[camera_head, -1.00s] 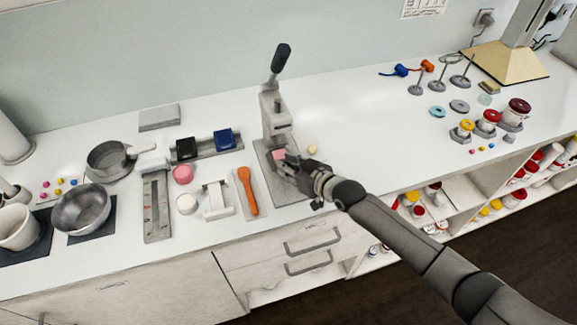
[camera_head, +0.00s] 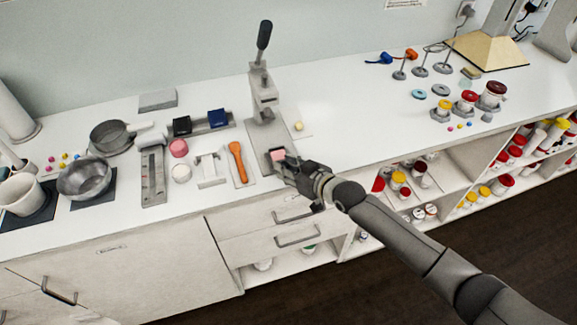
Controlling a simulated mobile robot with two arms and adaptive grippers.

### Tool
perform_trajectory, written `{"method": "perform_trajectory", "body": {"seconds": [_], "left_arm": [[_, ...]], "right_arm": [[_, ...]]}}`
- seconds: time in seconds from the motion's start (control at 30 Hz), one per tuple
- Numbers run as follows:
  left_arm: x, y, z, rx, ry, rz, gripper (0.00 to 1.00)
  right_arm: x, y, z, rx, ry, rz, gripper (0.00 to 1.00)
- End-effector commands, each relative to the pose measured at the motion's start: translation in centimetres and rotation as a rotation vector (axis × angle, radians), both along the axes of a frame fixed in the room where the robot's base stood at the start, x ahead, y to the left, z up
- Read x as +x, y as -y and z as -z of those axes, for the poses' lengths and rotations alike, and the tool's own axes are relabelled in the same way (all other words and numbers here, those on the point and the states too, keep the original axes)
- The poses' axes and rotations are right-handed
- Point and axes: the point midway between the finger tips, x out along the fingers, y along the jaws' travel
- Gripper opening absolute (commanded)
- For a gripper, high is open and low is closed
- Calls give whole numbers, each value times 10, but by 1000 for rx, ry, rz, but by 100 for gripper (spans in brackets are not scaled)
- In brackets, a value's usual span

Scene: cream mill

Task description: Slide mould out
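The press (camera_head: 262,96) stands upright near the back of the counter, its dark-knobbed lever raised, on a grey base plate (camera_head: 264,130). The mould, a small grey block with a pink top (camera_head: 278,155), sits at the front end of the base plate, in front of the press column. My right gripper (camera_head: 286,164) comes in from the lower right with its fingertips at the mould's near right side. The fingers overlap the mould there, and I cannot tell whether they are closed on it. My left gripper is not in view.
An orange spoon (camera_head: 238,161), a white stand (camera_head: 209,171) and a grey slotted rail (camera_head: 153,176) lie left of the press. A pale yellow piece (camera_head: 299,126) lies right of it. Open shelves with jars (camera_head: 400,178) are below.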

Motion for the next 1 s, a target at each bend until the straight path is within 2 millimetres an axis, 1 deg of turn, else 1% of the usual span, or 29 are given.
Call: {"method": "perform_trajectory", "body": {"seconds": [0.07, 0.17, 0.2, 0.27, 0.3, 0.47, 0.67, 1.0], "left_arm": [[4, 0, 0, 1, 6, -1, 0], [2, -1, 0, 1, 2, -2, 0], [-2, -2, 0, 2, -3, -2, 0], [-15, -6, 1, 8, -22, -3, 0], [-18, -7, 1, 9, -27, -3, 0], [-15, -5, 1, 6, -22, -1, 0], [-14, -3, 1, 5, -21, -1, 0], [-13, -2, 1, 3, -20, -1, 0]], "right_arm": [[0, 0, 0, 1, 1, 0, 29], [1, 0, -1, 1, 2, 1, 29], [1, 0, -1, 1, 3, 1, 29], [1, 0, -1, 1, 3, 1, 29], [0, 1, -2, 1, 4, 1, 29], [-6, 7, -5, 1, 3, 2, 29], [-25, 24, -15, -1, 3, 2, 29], [-64, 56, -36, -1, 2, 0, 29]]}}
